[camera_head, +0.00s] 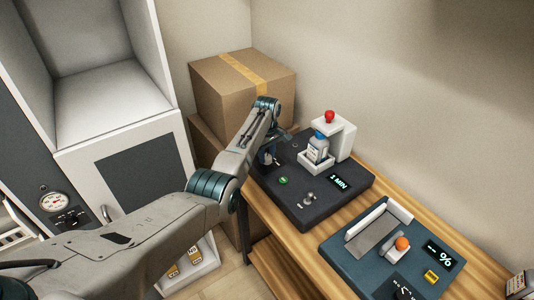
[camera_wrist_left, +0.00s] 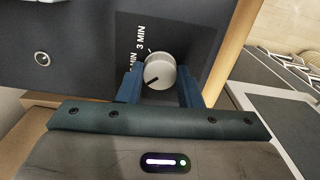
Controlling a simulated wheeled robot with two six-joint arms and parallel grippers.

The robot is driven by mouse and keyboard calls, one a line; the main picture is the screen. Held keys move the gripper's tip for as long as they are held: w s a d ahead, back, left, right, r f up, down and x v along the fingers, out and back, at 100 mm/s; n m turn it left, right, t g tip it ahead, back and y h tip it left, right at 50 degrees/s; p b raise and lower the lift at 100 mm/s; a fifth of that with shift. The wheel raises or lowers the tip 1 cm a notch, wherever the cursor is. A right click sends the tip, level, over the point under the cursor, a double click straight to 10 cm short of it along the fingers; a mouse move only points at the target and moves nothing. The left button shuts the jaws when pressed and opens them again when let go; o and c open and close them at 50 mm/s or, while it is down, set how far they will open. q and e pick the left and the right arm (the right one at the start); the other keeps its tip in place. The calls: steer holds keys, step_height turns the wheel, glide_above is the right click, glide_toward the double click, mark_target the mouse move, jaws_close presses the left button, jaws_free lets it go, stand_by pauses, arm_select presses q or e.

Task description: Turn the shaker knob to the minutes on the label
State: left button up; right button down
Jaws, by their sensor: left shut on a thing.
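The shaker (camera_head: 329,208) is a dark box on the wooden table, with a lit display (camera_head: 340,181) that reads "1 MIN". A bottle (camera_head: 318,147) with a blue cap and a white label stands in its white holder; the label is too small to read. My left gripper (camera_head: 267,157) is at the shaker's left end. In the left wrist view, its fingers are shut on the round silver knob (camera_wrist_left: 159,70), one on each side. A dark line on the knob points to the lower left. "3 MIN" (camera_wrist_left: 141,38) and a partly hidden "MIN" are printed beside it. My right gripper is not in view.
A red lamp (camera_head: 330,116) tops the white post behind the bottle. A green button (camera_head: 283,181) is on the shaker. A blue-grey device (camera_head: 345,262) with an orange ball (camera_head: 402,243) is to the right. A cardboard box (camera_head: 225,100) stands behind my arm, and a white cabinet is at left.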

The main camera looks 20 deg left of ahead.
arm_select(q)
steer(key=m+p, duration=0.1)
steer(key=m, duration=0.3)
steer(key=shift+r+p, duration=0.15)
steer(key=shift+p, duration=0.25)
steer(key=m+p, duration=0.1)
steer(key=m, duration=0.3)
steer(key=shift+m, duration=0.4)
steer(key=m+p, duration=0.1)
steer(key=m, duration=0.3)
steer(key=shift+m, duration=0.3)
steer(key=m, duration=0.3)
steer(key=shift+w+m, duration=0.1)
steer(key=shift+m, duration=1.1)
steer(key=o, duration=1)
